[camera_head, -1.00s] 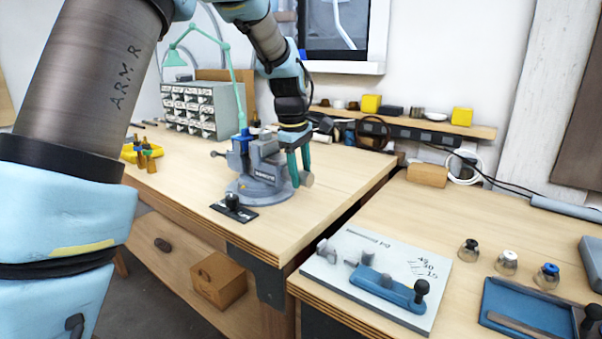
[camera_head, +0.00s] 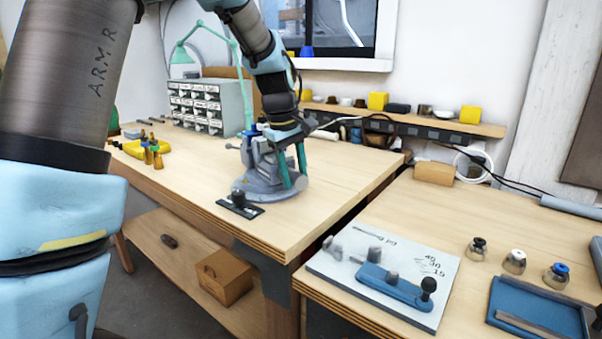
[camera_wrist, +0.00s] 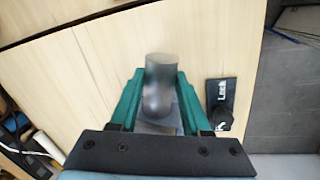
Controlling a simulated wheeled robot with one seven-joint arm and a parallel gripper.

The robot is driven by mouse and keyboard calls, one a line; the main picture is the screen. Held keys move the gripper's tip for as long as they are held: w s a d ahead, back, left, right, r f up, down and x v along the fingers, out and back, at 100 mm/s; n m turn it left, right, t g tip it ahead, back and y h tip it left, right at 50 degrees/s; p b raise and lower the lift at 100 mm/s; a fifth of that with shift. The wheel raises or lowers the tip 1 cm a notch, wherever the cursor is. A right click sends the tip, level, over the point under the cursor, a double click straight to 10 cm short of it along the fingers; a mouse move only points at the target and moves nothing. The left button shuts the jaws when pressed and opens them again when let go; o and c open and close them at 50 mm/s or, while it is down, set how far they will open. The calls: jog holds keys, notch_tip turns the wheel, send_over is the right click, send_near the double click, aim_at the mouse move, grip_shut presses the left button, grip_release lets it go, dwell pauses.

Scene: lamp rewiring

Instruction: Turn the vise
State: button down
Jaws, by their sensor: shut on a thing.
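The grey-blue bench vise (camera_head: 264,165) stands on its round base near the front edge of the left bench. My gripper (camera_head: 293,176) points down at the vise's right end, with a green finger on each side of it. In the wrist view, my gripper (camera_wrist: 160,82) is shut on a blurred grey cylindrical part of the vise (camera_wrist: 161,72). The vise's lower body is partly hidden behind the fingers. A black lock plate with a knob (camera_head: 239,202) lies in front of the base, and its "Lock" lettering shows in the wrist view (camera_wrist: 221,95).
A drawer cabinet (camera_head: 210,104) and green lamp (camera_head: 240,75) stand behind the vise. A yellow tray with screwdrivers (camera_head: 137,149) is at the left. A gap separates this bench from the right bench, which holds a white board with a blue fixture (camera_head: 395,286). The left bench's right part is clear.

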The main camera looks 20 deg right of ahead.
jog(key=shift+s+a+m, duration=0.1)
jog(key=shift+a+m, duration=1.1)
jog(key=shift+a, duration=0.5)
jog(key=shift+c, duration=1.8)
grip_release()
notch_tip(320, 180, up, 11)
jog(key=a+b, duration=0.1)
jog(key=a, duration=0.1)
jog(key=shift+f, duration=0.2)
jog(key=shift+a, duration=0.1)
